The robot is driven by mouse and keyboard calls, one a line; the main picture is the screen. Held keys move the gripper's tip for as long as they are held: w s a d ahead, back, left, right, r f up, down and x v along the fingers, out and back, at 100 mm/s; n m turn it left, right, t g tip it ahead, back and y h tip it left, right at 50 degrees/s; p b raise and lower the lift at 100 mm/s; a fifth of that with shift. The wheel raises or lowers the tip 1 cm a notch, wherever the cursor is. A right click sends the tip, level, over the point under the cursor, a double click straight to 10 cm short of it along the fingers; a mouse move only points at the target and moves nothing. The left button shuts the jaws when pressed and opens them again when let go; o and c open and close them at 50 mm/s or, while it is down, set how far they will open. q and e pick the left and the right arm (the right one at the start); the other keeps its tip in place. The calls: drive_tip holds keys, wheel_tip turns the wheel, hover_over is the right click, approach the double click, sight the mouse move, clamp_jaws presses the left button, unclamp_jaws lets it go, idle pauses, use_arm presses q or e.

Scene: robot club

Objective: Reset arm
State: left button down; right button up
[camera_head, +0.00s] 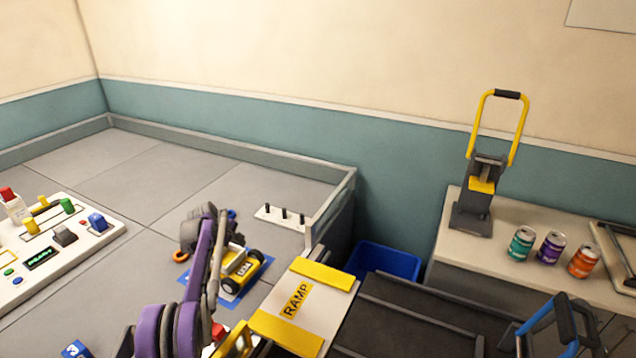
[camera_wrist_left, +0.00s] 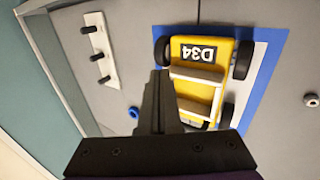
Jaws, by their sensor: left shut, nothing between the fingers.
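My left arm comes up from the bottom of the head view, with purple links. My left gripper (camera_head: 192,234) is at its far end, over the grey table; its fingertips are hard to make out there. In the left wrist view the dark fingers of the left gripper (camera_wrist_left: 158,82) are together with nothing between them. They point beside a yellow toy vehicle (camera_wrist_left: 231,55) marked D34, which stands on a blue-bordered white mat (camera_wrist_left: 262,62). The vehicle also shows in the head view (camera_head: 243,266), partly behind my arm. My right gripper is not in view.
A control panel (camera_head: 20,262) lies at left. A pegged white strip (camera_head: 268,214) is near the table's raised rim. A RAMP board (camera_head: 283,318), blue bin (camera_head: 392,262), yellow-handled press (camera_head: 478,195) and three cans (camera_head: 552,247) are to the right. The table's back is clear.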

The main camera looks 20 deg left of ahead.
use_arm(q)
drive_tip(key=s+d+r+m+p, duration=0.2)
drive_tip(key=s+d+r+m, duration=0.2)
drive_tip(key=s+d+r, duration=0.65)
drive_tip(key=s+d+r+m+p, duration=0.1)
drive_tip(key=s+d+r+m, duration=0.35)
drive_tip(key=d, duration=1.05)
drive_tip(key=s+d+f+m+p, duration=0.1)
drive_tip(key=s+d+m, duration=0.3)
drive_tip(key=s, duration=0.8)
drive_tip(key=s+d+f+m+p, duration=0.1)
drive_tip(key=s+d+m, duration=0.4)
drive_tip(key=s, duration=0.8)
drive_tip(key=d+p, duration=0.1)
drive_tip(key=d, duration=0.2)
drive_tip(key=shift+d+f+g+y, duration=0.2)
drive_tip(key=shift+f+g+y, duration=0.1)
drive_tip(key=shift+g, duration=0.1)
